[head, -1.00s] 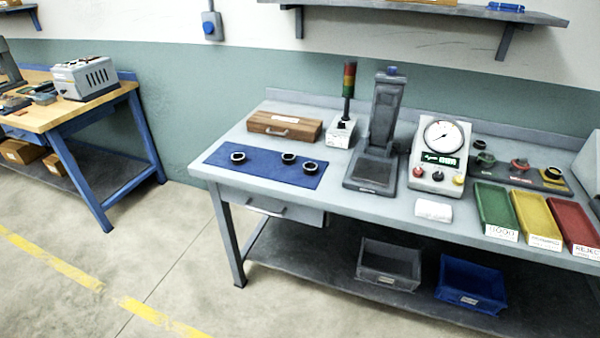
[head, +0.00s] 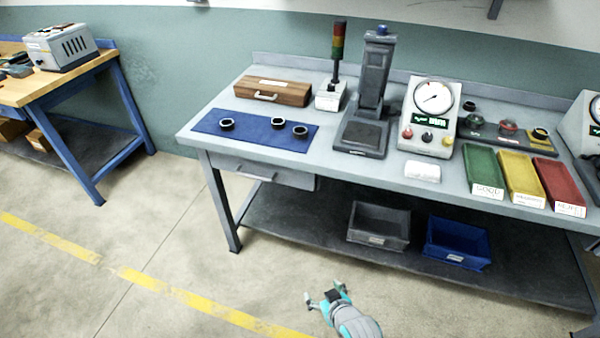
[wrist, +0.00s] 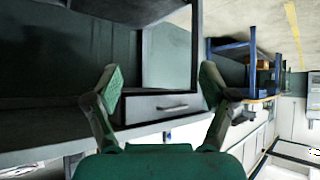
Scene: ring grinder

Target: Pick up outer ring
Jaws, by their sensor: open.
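Three dark rings lie on a blue mat (head: 238,141) at the left of the grey workbench: a left ring (head: 227,124), a middle ring (head: 278,123) and a right ring (head: 300,131). I cannot tell from their looks which is the outer ring. My gripper (head: 327,297) is low in front of the bench, over the floor, well away from the rings. In the wrist view my gripper (wrist: 160,82) is open and empty, with the bench drawer (wrist: 160,107) beyond its fingers. No ring shows in the wrist view.
A wooden box (head: 273,91), signal tower (head: 337,60), press stand (head: 368,100) and dial gauge box (head: 430,115) stand behind and right of the mat. Green (head: 483,170), yellow (head: 521,175) and red (head: 558,182) trays lie at right. Grey (head: 379,226) and blue (head: 457,242) bins sit on the lower shelf.

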